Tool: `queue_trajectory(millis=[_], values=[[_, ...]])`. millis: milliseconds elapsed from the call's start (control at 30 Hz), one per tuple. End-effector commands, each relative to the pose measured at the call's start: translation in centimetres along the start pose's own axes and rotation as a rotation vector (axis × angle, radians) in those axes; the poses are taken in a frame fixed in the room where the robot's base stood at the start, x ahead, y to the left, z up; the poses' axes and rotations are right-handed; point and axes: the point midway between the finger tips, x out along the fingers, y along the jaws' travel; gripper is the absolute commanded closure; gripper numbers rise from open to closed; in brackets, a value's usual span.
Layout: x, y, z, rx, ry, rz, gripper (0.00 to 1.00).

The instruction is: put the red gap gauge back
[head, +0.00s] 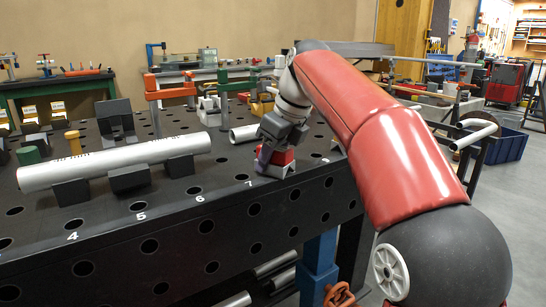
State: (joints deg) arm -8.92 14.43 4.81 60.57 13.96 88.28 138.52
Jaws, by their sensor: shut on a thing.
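The red gap gauge (283,157) is a small red block near the front right of the dark perforated table (225,204), by the printed number 7. My gripper (271,153) points down and is shut on it. The fingers and the gripper body hide part of the gauge. A small pale grey block (276,171) shows directly below the red; I cannot tell whether it is part of the gauge or a separate holder, or whether the two touch.
A long silver pipe (120,164) lies on dark blocks at the left of the table. A shorter pipe (245,133) lies behind my gripper. A red clamp stand (170,92) and a green one (237,87) rise behind. The table's front strip is mostly clear.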

Motion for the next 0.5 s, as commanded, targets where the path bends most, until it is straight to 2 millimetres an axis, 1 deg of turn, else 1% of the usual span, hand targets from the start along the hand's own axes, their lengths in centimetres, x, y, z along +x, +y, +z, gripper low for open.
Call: queue_trajectory(millis=[33, 167, 200, 500], values=[[0.09, 0.01, -0.04, 0.0, 0.0, 0.0, 0.54], [0.06, 0.0, -0.02, 0.0, 0.0, 0.0, 0.37], [0.06, 0.0, -0.03, 0.0, 0.0, 0.0, 0.35], [-0.21, 0.0, 0.08, 0.0, 0.0, 0.0, 0.35]])
